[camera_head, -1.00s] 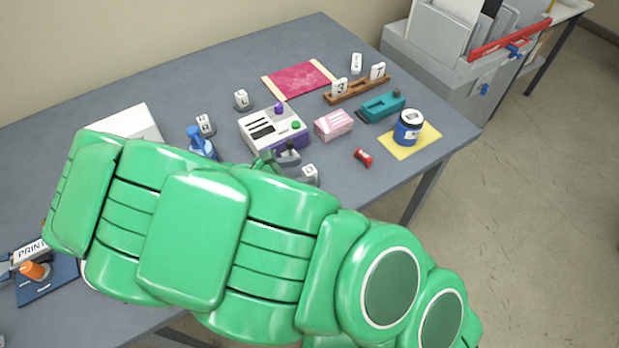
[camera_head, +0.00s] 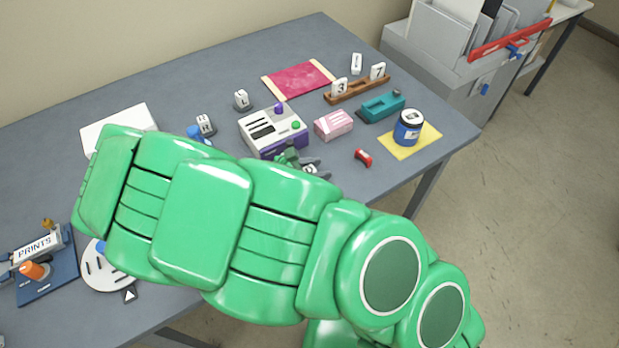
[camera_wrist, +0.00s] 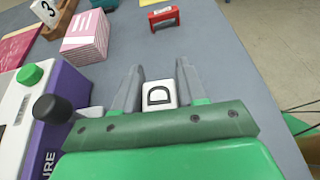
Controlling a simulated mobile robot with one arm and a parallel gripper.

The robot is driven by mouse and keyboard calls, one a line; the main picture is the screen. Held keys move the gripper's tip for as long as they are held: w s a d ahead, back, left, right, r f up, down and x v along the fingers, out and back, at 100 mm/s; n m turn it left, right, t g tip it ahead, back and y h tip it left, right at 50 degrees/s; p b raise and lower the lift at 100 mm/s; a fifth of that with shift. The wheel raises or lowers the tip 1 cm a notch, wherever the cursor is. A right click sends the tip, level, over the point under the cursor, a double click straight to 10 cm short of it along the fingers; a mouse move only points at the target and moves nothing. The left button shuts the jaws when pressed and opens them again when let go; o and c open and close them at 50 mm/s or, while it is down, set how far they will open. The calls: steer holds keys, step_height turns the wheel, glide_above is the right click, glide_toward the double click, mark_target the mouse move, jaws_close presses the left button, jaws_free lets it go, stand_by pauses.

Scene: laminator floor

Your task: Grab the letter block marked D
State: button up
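The letter block marked D (camera_wrist: 159,95) is white with a black letter and stands on the grey table. In the wrist view it sits between the two grey fingers of my gripper (camera_wrist: 158,85), which are open with a small gap visible on each side of the block. In the head view my gripper (camera_head: 309,168) is at the end of my green arm, and the block (camera_head: 310,170) is mostly hidden between the fingers.
A white and purple device (camera_head: 272,128) stands close left of my gripper. A pink stack (camera_head: 333,125) and a red item (camera_head: 363,158) lie beyond. Blocks marked L (camera_head: 242,99) and H (camera_head: 206,125) stand farther left. A blue jar (camera_head: 408,127) sits on a yellow sheet.

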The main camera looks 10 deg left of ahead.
jaws_close()
